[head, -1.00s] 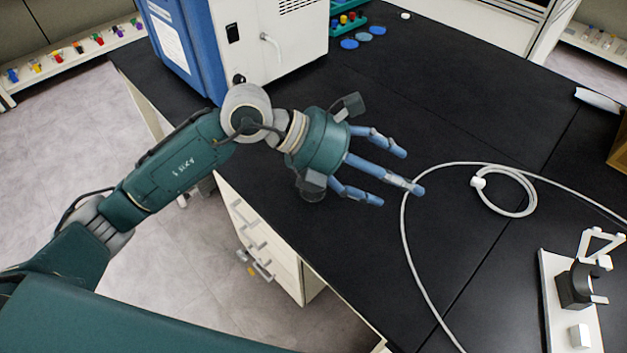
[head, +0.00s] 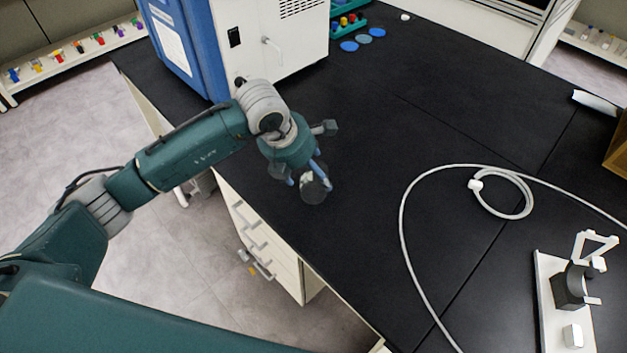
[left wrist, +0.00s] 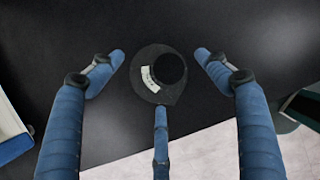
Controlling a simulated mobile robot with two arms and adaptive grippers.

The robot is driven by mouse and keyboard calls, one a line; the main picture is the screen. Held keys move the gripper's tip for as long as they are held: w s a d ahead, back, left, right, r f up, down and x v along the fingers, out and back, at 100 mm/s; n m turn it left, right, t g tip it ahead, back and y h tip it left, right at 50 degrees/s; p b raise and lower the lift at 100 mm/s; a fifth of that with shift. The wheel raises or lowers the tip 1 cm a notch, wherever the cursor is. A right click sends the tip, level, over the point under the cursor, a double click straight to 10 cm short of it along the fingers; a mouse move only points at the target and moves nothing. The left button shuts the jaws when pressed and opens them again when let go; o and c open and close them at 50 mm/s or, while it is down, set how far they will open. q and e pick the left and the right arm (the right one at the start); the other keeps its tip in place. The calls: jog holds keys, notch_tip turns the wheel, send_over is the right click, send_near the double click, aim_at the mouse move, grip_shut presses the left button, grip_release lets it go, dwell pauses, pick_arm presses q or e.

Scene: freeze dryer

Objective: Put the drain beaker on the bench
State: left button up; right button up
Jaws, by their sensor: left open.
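The drain beaker (head: 314,188) is a small clear vessel on the black bench top (head: 400,130), near the bench's front edge. In the left wrist view the beaker (left wrist: 150,86) is seen from above, with a white graduated patch and a dark round area inside. My left gripper (head: 307,176) points down over the beaker, its blue fingers partly covering it. In the left wrist view the left gripper (left wrist: 160,80) is open, its two upper fingers apart on either side of the beaker and the third finger close to its near rim. My right gripper is out of view.
The blue-and-white freeze dryer (head: 265,45) stands behind my left arm. A white hose (head: 405,225) curls across the bench to the right. A white stand with a black holder (head: 570,290) is at the lower right. The bench middle is clear.

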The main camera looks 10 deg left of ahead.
aim_at(313, 176)
pick_arm(q)
jog(key=x, duration=0.3)
jog(key=shift+d+f, duration=0.1)
jog(key=shift+c, duration=0.5)
jog(key=c, duration=1.1)
